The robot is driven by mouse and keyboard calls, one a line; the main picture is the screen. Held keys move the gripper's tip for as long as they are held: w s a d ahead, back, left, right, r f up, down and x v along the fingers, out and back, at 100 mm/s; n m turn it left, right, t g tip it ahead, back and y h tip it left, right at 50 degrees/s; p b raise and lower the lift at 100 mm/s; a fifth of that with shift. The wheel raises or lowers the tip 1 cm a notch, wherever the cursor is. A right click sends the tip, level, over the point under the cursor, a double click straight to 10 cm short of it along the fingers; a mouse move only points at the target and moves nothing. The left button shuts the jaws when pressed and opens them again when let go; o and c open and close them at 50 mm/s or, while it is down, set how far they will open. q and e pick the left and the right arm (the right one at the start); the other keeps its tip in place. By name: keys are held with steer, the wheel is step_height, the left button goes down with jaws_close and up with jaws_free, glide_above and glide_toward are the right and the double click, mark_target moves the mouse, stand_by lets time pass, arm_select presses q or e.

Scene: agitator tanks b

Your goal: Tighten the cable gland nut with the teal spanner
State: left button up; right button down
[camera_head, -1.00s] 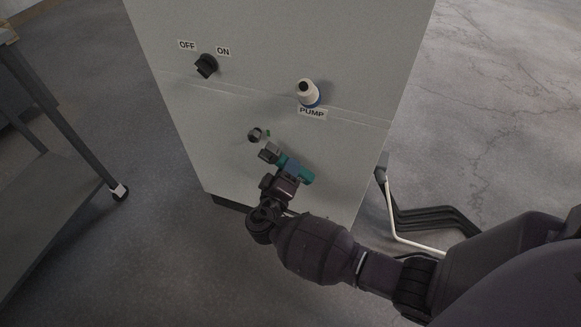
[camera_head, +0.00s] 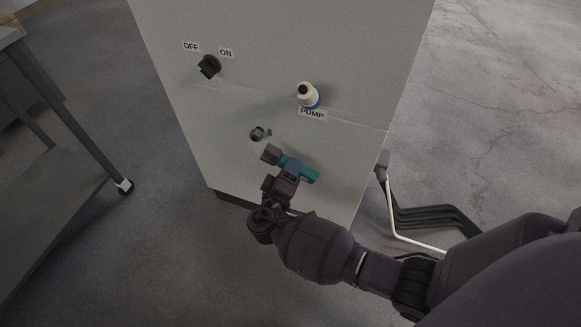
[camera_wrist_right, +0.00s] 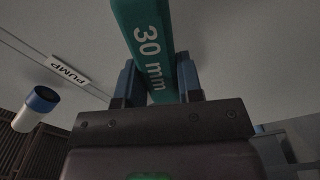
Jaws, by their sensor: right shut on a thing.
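The teal spanner (camera_head: 302,170) is held in my right gripper (camera_head: 284,168), low in front of the grey cabinet. In the right wrist view the spanner (camera_wrist_right: 146,42) is marked "30 mm" and lies between the two fingers (camera_wrist_right: 160,85), shut on it. A dark grey block (camera_head: 271,154) at the gripper's upper left is just below the fitting, with a small gap in the picture. I cannot tell the depth between them. The spanner's working end is not clear. My left gripper is not in view.
The cabinet (camera_head: 235,165) also bears an OFF/ON rotary switch (camera_head: 208,67) and a white fitting with a blue ring (camera_head: 308,95) above a PUMP label. A grey cart (camera_head: 60,190) stands at left. A dark-and-white bent frame (camera_head: 405,225) is right of the cabinet.

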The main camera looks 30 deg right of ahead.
arm_select(q)
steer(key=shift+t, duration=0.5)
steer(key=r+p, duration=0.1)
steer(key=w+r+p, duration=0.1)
steer(key=p, duration=0.1)
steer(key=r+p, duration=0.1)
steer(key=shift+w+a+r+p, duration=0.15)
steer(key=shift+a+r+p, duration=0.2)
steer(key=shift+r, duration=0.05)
arm_select(e)
steer(key=r+n, duration=0.1)
steer(key=s+a+r+n, duration=0.1)
steer(key=r, duration=0.1)
steer(key=r+n, duration=0.1)
steer(key=n, duration=0.1)
steer(key=shift+s+a+r, duration=0.15)
steer(key=shift+s+a, duration=0.1)
steer(key=shift+s, duration=0.15)
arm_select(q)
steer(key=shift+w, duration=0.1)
